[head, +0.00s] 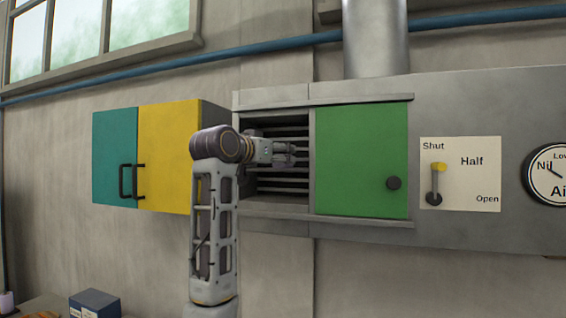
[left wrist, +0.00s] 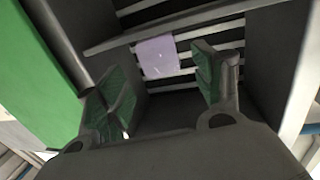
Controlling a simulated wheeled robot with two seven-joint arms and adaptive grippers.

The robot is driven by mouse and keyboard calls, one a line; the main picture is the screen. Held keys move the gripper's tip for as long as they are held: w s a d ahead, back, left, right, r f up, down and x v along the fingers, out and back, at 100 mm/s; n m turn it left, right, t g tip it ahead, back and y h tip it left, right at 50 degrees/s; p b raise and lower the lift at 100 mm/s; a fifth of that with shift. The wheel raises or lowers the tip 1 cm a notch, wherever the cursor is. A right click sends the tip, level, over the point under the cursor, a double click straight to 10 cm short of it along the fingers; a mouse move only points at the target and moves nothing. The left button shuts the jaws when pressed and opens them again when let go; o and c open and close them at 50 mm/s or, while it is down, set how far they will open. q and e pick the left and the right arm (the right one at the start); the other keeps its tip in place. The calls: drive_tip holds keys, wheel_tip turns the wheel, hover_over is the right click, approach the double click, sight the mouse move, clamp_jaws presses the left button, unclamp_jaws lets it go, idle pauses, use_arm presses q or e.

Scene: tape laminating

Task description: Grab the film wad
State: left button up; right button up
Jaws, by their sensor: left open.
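The film wad (left wrist: 157,57) shows in the left wrist view as a pale lilac, squarish piece against the light slats of the vent. I cannot make it out in the head view, where my left gripper covers part of the slats. My left gripper (head: 291,153) is at the vent opening, left of the green door. In the left wrist view, my left gripper (left wrist: 160,80) is open, with its green-padded fingers apart. The wad appears between and beyond the fingertips, with nothing held. My right gripper is not in view.
The slatted vent (head: 283,187) is framed by grey metal edges. The green sliding door (head: 362,160) covers its right side. A lever panel (head: 460,174) and gauge (head: 549,175) are farther right. A teal and yellow cabinet (head: 168,158) hangs left, close to my left arm.

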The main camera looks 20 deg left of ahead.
use_arm(q)
drive_tip(key=shift+a+p+x, duration=0.15)
drive_tip(key=shift+p+x, duration=0.3)
drive_tip(key=shift+x, duration=0.25)
drive_tip(key=shift+a+p+x, duration=0.15)
drive_tip(key=shift+p+x, duration=0.25)
drive_tip(key=shift+x, duration=0.25)
drive_tip(key=shift+p+x, duration=0.45)
drive_tip(key=shift+x, duration=0.85)
drive_tip(key=c, duration=0.8)
